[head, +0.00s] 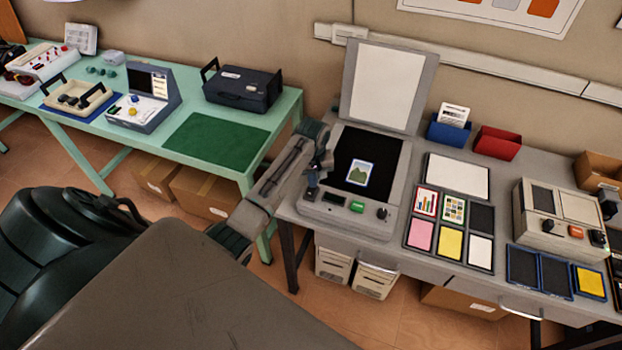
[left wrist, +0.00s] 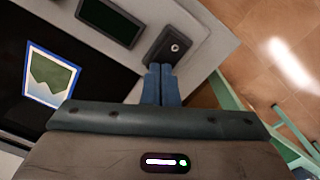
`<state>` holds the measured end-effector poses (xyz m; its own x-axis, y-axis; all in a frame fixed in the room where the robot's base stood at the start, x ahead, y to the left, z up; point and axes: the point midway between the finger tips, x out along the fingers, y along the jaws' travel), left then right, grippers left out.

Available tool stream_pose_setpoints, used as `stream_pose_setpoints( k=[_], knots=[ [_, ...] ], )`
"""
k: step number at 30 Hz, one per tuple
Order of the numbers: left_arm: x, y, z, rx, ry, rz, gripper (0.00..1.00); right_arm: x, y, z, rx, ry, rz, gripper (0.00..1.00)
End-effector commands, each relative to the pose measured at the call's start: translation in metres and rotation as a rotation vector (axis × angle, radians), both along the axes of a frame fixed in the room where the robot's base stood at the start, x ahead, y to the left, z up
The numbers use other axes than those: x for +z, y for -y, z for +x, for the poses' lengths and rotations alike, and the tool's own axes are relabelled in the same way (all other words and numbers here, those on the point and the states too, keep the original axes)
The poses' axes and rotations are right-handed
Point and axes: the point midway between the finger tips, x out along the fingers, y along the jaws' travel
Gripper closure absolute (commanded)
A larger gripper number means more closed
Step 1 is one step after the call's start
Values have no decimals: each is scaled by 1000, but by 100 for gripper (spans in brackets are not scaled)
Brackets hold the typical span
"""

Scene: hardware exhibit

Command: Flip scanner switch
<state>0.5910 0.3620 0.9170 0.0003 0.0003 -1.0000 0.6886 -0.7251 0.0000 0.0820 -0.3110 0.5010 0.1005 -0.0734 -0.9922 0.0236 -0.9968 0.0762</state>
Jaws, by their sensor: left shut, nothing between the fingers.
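The scanner (head: 318,212) stands on the grey table with its lid (head: 384,88) raised and a picture card (head: 359,173) on its dark glass. Its front panel has a dark display (head: 333,198), a green button (head: 357,206) and a dark knob (head: 382,213). My left gripper (head: 311,191) is over the panel's left end, shut and empty, and hides the switch there. In the left wrist view, the dark switch plate (left wrist: 158,57) with a small silver lever (left wrist: 175,47) lies just beyond my blue fingertips (left wrist: 160,70). Contact cannot be told. My right gripper is out of view.
A card tray (head: 440,246) lies right of the scanner, with blue (head: 446,134) and red (head: 497,143) bins behind. Another grey device (head: 556,243) stands farther right. A green table (head: 183,104) with other equipment is at the left. Open floor (head: 395,318) lies in front.

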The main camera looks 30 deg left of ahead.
Motion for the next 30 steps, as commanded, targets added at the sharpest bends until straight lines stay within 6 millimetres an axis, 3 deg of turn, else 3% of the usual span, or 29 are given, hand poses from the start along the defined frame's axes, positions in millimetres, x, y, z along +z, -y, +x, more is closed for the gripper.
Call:
stream_pose_setpoints(
  k=[14, 23, 30],
  knots=[
    [-6, 0, -1, 0, -2, -1, 100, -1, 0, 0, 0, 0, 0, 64],
    [18, 0, 0, 0, -1, -1, 100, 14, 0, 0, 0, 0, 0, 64],
    [36, 0, 0, -1, 1, 0, 100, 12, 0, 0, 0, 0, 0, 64]
  ],
)
